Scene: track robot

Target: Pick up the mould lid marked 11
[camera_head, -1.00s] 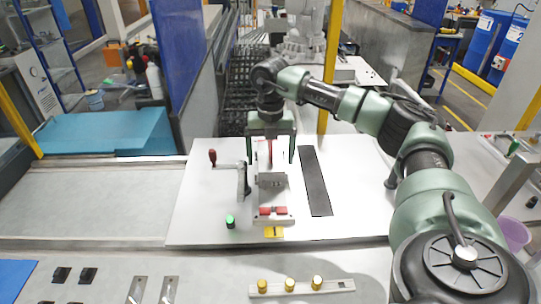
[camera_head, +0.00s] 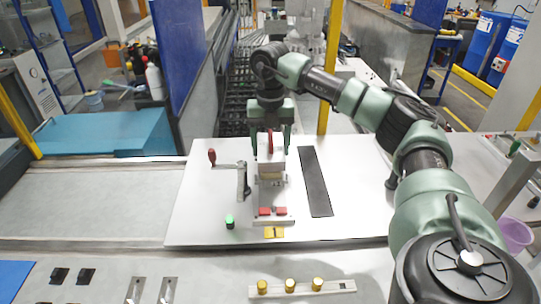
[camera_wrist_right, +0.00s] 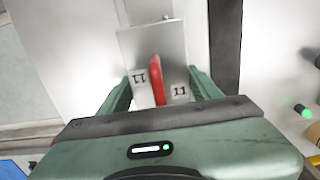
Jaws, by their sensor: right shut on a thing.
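The mould lid marked 11 (camera_head: 263,156) is a pale block with an upright red grip on top. A tan mould part (camera_head: 271,173) shows under the lid on the fixture. The lid looks slightly raised, but the gap is hard to tell. My left gripper is not in view.
The fixture stands on a white plate (camera_head: 200,222) with a red-handled crank (camera_head: 228,166), red blocks (camera_head: 265,211), a green button (camera_head: 230,220) and a yellow tag (camera_head: 273,232). A dark strip (camera_head: 315,182) lies right. A rail with gold knobs (camera_head: 332,286) is in front.

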